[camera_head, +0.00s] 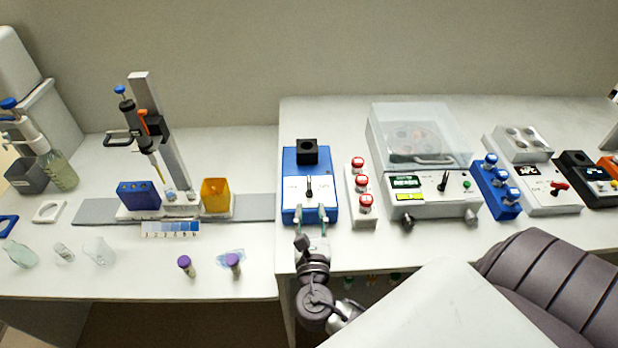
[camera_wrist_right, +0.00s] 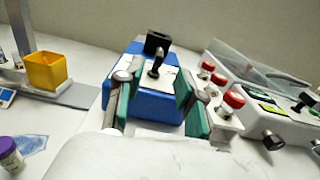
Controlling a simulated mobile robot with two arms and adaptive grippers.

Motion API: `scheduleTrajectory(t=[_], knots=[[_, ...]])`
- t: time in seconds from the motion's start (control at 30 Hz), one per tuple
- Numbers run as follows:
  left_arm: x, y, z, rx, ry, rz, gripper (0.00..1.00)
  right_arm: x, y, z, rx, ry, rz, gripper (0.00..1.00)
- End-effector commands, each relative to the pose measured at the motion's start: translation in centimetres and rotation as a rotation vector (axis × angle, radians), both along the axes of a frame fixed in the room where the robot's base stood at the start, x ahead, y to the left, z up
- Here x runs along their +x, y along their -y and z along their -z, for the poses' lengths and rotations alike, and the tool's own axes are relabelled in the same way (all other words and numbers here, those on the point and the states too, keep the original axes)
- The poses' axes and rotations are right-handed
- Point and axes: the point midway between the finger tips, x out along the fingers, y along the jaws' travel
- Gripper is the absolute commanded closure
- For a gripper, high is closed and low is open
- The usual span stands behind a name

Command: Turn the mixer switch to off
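The mixer (camera_head: 290,200) is a blue box with a black cup holder (camera_head: 307,151) on its back and a white front panel with a black switch lever (camera_head: 309,187). In the head view the lever points roughly straight toward the back. My right gripper (camera_head: 312,214) is at the mixer's front edge, its two fingers apart and the lever beyond them. In the right wrist view the blue mixer (camera_wrist_right: 150,104) and its lever (camera_wrist_right: 157,66) show between the open fingers, with nothing held. Whether a finger touches the mixer cannot be told. My left gripper is not in view.
A rack of red-capped vials (camera_head: 362,184) stands close to the mixer's right, then a centrifuge (camera_head: 430,205) with a clear lid. An orange bin (camera_head: 216,194) and a pipette stand (camera_head: 160,130) are to the left.

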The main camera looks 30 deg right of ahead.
Motion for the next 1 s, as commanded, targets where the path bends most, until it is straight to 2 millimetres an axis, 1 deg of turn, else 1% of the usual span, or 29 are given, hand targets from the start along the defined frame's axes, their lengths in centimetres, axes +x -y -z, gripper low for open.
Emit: scheduleTrajectory(t=[0.03, 0.07, 0.17, 0.27, 0.4, 0.53, 0.87, 0.97, 1.0], knots=[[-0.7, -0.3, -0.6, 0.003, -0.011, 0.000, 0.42, 1.1, 0.7, -0.5, -0.004, 0.003, 0.002, 0.62], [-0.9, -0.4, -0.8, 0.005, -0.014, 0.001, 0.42, 1.7, 1.1, -0.5, -0.004, 0.002, 0.002, 0.62], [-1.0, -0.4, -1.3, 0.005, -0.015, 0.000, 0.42, 3.5, 2.2, -0.5, -0.003, 0.001, 0.002, 0.62], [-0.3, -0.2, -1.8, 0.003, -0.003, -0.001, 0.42, 5.1, 3.2, -0.4, -0.003, 0.001, 0.001, 0.62], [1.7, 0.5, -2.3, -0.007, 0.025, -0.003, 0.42, 6.7, 4.2, -0.2, -0.001, 0.001, 0.001, 0.62], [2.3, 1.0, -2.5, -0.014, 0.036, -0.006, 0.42, 7.5, 4.8, -0.1, 0.001, -0.001, 0.001, 0.62], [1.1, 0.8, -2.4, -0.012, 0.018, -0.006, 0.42, 7.8, 4.9, 0.0, 0.001, 0.000, 0.001, 0.62], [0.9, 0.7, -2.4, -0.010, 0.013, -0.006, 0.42, 7.8, 4.9, 0.0, 0.001, 0.000, 0.001, 0.78], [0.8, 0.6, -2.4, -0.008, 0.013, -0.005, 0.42, 7.8, 4.9, 0.0, 0.001, -0.001, 0.000, 0.84]])
